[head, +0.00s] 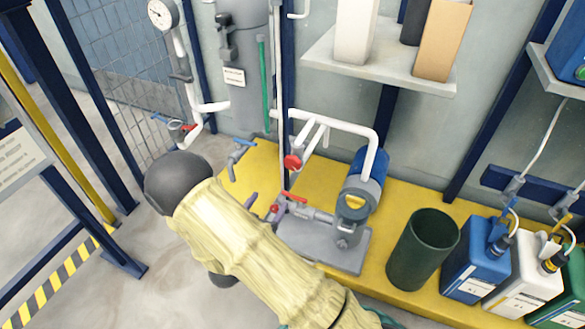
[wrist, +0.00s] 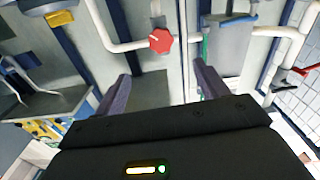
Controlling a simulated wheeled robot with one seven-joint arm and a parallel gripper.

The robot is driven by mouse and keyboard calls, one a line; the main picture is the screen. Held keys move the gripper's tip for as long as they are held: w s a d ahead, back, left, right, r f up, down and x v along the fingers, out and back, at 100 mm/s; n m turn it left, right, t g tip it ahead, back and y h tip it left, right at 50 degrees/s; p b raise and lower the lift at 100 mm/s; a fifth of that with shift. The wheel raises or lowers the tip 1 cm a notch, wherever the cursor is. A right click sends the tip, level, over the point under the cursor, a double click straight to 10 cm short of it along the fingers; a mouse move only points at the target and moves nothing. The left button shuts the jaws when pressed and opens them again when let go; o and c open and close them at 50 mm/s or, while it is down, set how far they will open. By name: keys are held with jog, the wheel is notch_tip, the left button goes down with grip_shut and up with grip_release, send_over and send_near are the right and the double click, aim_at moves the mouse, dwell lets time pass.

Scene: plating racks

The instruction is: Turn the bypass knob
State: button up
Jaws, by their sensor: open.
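A red knob (head: 292,162) sits on white piping near the middle of the head view; I take it as the bypass knob. It also shows in the wrist view, as a red faceted knob (wrist: 161,40) with a pale mark on its face. My gripper (wrist: 161,77) is open and empty. Its two dark fingers stand wide apart, and the knob appears beyond their tips, between them in the picture. No contact with the knob shows. In the head view my sleeved arm hides most of the gripper.
A pump (head: 362,192) with a blue motor and red-handled valve (head: 294,197) stands close by. A dark green bin (head: 424,247) and several chemical containers stand right. A shelf (head: 375,62) with boxes hangs above. A blue-handled valve (head: 239,151) is left of the knob.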

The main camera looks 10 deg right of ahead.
aim_at(291, 166)
jog(key=shift+w+d, duration=0.1)
jog(key=b+x, duration=0.7)
jog(key=x, duration=0.9)
jog(key=shift+w+d+f, duration=0.15)
jog(key=shift+w, duration=0.1)
jog(key=shift+w+d, duration=0.2)
jog(key=shift+w, duration=0.1)
jog(key=c, duration=1)
